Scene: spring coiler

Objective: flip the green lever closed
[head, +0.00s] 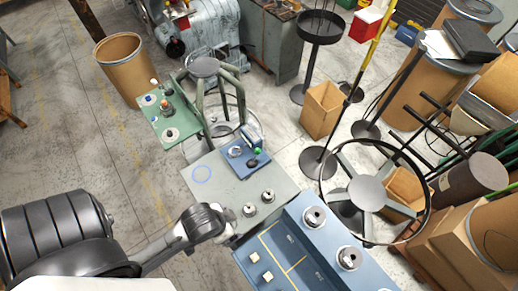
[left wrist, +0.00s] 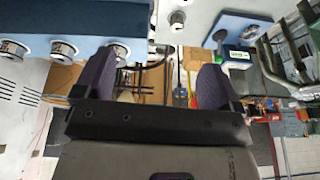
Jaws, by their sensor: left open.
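A small green part (head: 257,151), which looks like the green lever, sits at the right side of a small blue plate (head: 229,161) on the grey table. In the left wrist view a green part (left wrist: 238,55) shows at the upper right, below a blue plate (left wrist: 250,20). Its angle is too small to read. My left gripper (left wrist: 155,80) is open and empty, its two dark fingers apart, with the green part beyond the right finger. In the head view my left arm's end (head: 212,220) is at the table's front left, apart from the lever. My right gripper is not in view.
The grey table top (head: 225,185) has free room between my arm and the blue plate. Two metal knobs (head: 268,196) stand near its front. A blue panel (head: 325,255) with knobs and buttons adjoins it. A green side tray (head: 178,138) is at the left.

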